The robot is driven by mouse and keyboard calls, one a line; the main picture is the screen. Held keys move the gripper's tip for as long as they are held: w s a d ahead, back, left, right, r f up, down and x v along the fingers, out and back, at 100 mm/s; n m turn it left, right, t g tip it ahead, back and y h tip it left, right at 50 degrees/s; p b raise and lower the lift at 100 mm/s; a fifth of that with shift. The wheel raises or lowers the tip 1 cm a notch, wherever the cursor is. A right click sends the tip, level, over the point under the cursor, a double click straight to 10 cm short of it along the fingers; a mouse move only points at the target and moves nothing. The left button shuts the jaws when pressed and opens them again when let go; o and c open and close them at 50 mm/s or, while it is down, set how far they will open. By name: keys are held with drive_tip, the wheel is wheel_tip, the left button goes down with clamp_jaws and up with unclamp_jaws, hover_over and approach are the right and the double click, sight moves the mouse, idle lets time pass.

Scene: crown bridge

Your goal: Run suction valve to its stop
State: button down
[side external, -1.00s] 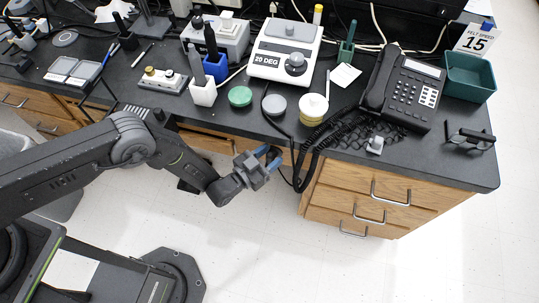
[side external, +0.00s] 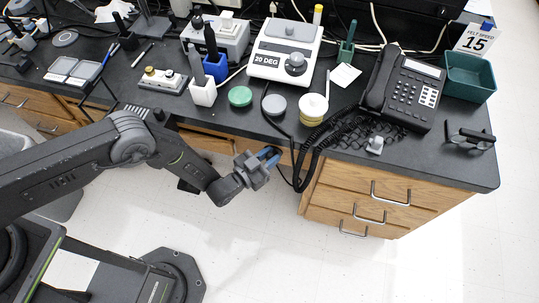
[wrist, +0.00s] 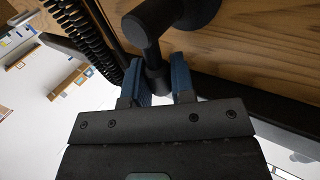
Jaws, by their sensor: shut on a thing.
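The suction valve shows in the wrist view as a dark grey lever (wrist: 152,48) on a round base (wrist: 197,10) against the wooden front. My gripper (wrist: 160,84) has its two blue fingers shut on the lever's lower end, one on each side. In the side external view my gripper (side external: 272,156) is at the wooden cabinet front, just below the bench's front edge. The valve itself is hidden or too small to make out there.
The black bench top (side external: 225,112) overhangs close above my gripper. A coiled black cord (side external: 308,160) hangs over the edge just right of it, and its coils show in the wrist view (wrist: 85,35). Drawers with metal handles (side external: 390,195) are to the right. The floor below is clear.

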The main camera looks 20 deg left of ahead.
drive_tip(key=d+f+m+g+y, duration=0.3)
drive_tip(key=d+f+m+y, duration=0.2)
drive_tip(key=m+y, duration=0.4)
drive_tip(key=shift+m+g, duration=0.3)
drive_tip(key=shift+m, duration=0.4)
idle(0.4)
drive_tip(key=shift+a, duration=0.1)
idle(0.3)
drive_tip(key=c, duration=1)
unclamp_jaws()
drive_tip(key=shift+r, duration=0.1)
drive_tip(key=v, duration=1.4)
drive_tip(key=shift+d, duration=0.25)
